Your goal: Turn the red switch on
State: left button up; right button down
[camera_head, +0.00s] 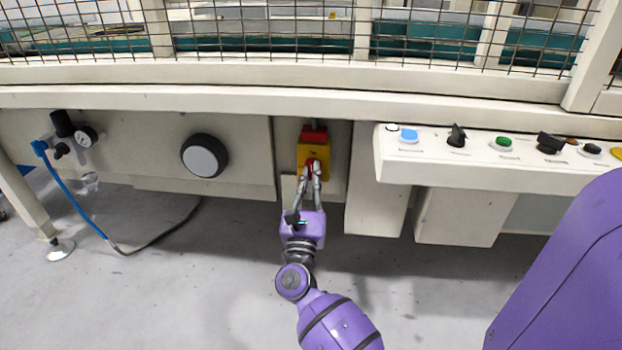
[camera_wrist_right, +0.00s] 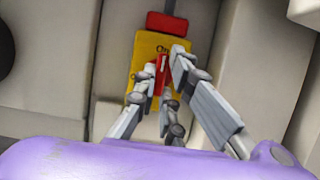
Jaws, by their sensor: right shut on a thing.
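The red switch (camera_head: 310,167) sits on a yellow plate (camera_head: 304,149) on the machine's front, below the mesh guard. A red block (camera_head: 314,134) is at the top of the plate. My right gripper (camera_head: 313,168) reaches up to the switch and is shut on it. In the right wrist view, the two fingers (camera_wrist_right: 167,68) lie on either side of the red switch handle (camera_wrist_right: 161,70). The yellow plate (camera_wrist_right: 148,45) shows lettering at its top, partly hidden by the fingers. The handle looks roughly upright in that view. My left gripper is not in view.
A control panel (camera_head: 480,172) with several buttons and knobs juts out to the right. A round black and grey knob (camera_head: 205,157) is to the left. A gauge (camera_head: 87,136) and blue hose (camera_head: 75,205) are at far left. The floor below is clear.

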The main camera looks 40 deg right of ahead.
dwell(0.4)
jog(key=c, duration=1.8)
grip_release()
jog(key=shift+c, duration=0.2)
jog(key=v, duration=0.7)
jog(key=shift+s+a, duration=0.2)
